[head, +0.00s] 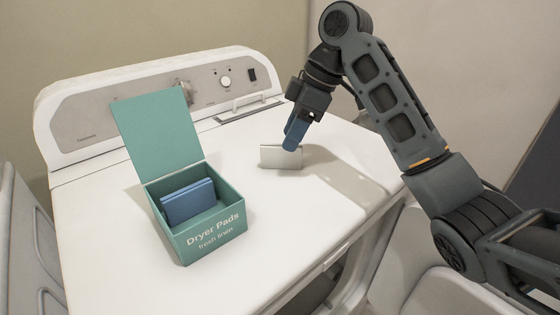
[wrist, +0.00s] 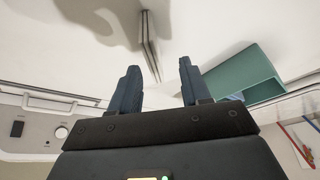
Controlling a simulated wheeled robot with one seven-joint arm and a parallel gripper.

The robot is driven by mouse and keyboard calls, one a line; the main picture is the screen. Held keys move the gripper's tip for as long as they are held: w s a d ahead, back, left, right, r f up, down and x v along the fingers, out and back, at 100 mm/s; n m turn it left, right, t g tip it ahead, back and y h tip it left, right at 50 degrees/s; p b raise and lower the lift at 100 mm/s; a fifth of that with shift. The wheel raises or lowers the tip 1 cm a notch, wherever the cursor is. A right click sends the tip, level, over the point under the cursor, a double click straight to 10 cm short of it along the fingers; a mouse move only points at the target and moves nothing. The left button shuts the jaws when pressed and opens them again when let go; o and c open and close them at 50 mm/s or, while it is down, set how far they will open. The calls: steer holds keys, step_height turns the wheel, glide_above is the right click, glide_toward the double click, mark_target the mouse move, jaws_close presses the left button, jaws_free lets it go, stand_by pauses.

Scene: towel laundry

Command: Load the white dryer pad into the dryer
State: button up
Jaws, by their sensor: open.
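The white dryer pad (head: 281,158) stands on edge on the white top of the dryer (head: 120,262), right of the teal box. My gripper (head: 294,146) is just above and behind the pad, and its blue fingers overlap the pad's top edge in the head view. In the wrist view, my gripper (wrist: 159,63) has its fingers spread apart with nothing held. The pad (wrist: 150,46) shows there edge-on as a thin slab, ahead of the fingertips and nearer the left finger. A dark opening (head: 322,290) shows low on the dryer's front, mostly hidden.
The open teal Dryer Pads box (head: 212,233) stands left of the pad with its lid up and blue pads (head: 188,201) inside. The control panel (head: 150,97) rises along the back. The dryer top right of the pad is clear.

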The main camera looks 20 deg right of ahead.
mark_target(278, 167)
steer(key=shift+w+x, duration=0.15)
steer(key=shift+x, duration=1.05)
steer(key=shift+w+x, duration=0.2)
steer(key=shift+x, duration=0.95)
steer(key=shift+w+x, duration=0.15)
steer(key=shift+x, duration=1.05)
steer(key=shift+r, duration=0.15)
jaws_close()
